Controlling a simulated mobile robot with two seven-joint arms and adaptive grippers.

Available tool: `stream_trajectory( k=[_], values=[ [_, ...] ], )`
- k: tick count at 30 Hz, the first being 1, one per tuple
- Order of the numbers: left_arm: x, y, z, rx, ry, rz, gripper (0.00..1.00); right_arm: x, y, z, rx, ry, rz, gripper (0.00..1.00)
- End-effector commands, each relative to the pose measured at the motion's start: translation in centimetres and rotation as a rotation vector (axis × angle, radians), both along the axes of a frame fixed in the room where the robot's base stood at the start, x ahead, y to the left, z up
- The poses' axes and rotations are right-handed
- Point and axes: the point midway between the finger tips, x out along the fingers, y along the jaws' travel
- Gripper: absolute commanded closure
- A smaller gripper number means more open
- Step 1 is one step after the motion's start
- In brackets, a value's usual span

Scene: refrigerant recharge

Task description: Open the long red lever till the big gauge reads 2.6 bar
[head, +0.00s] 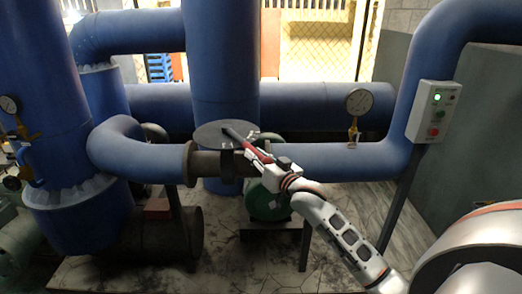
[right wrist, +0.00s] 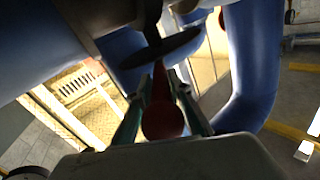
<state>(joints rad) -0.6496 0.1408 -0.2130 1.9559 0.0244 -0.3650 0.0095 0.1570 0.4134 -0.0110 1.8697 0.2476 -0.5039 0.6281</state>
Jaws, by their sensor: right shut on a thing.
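The long red lever (head: 256,153) shows in the head view beside a flat dark disc (head: 212,135) on the valve of the horizontal pipe. My right gripper (head: 272,162) is shut on the lever's near end. In the right wrist view the red lever (right wrist: 161,82) runs between the two fingers of the right gripper (right wrist: 160,97), with its rounded end toward the camera. The big gauge (head: 359,101) stands on the blue pipe to the right, with a pale dial; its reading is too small to tell. My left gripper is not in view.
Thick blue pipes surround the valve. A control box (head: 434,110) with a lit green lamp stands at the right. A small gauge (head: 9,104) is at the far left. A green motor (head: 267,201) sits below the lever. Some marbled floor (head: 225,270) is bare in front.

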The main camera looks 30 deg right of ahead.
Motion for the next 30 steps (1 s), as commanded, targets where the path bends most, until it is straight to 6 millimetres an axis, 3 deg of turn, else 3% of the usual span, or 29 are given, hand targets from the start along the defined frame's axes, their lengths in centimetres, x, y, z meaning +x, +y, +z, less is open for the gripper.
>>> stream_trajectory(
  k=[1, 15, 16, 17, 30],
  values=[
    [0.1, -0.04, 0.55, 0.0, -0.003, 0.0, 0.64, 0.03, 0.12, 0.95, 0.004, -0.012, -0.011, 1.0],
    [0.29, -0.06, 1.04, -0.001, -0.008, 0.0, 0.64, -0.04, 0.33, 0.62, -0.001, -0.007, -0.029, 1.0],
    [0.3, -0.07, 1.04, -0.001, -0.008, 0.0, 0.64, -0.04, 0.33, 0.62, -0.001, -0.007, -0.029, 0.73],
    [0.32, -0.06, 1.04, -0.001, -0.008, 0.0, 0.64, -0.04, 0.34, 0.6, -0.001, -0.006, -0.029, 0.66],
    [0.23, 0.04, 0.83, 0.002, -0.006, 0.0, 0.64, -0.57, 0.36, 0.04, -0.001, 0.003, -0.029, 0.64]
  ],
)
